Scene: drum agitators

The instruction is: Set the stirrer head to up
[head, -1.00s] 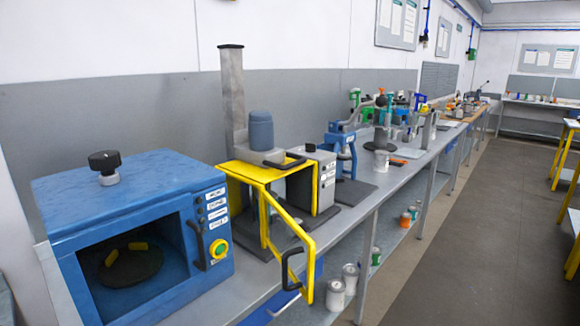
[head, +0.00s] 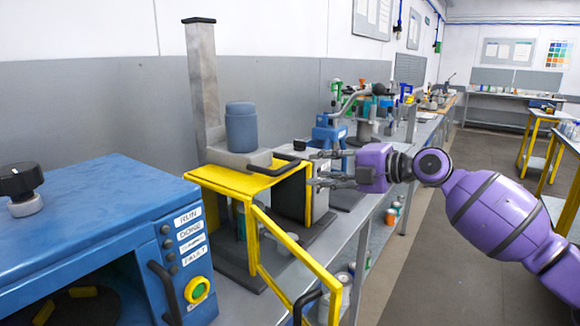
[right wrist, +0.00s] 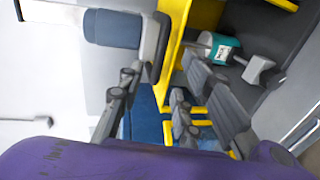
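The stirrer head (head: 238,157) is a grey block with a blue motor (head: 241,127) on top. It sits low on a tall grey column (head: 203,75), just above the yellow guard frame. A black handle (head: 275,166) sticks out from its right side. My right gripper (head: 315,168) is open and empty, a little right of the handle and apart from it. In the right wrist view, the blue motor (right wrist: 112,28) and grey head (right wrist: 155,45) lie beyond my open fingers, with a teal labelled can (right wrist: 218,48) inside the guard. My left gripper is out of view.
The yellow guard (head: 215,178) has its door frame (head: 300,250) swung open toward the front. A blue cabinet (head: 90,210) with a black knob stands at front left. The aisle floor (head: 400,270) is clear.

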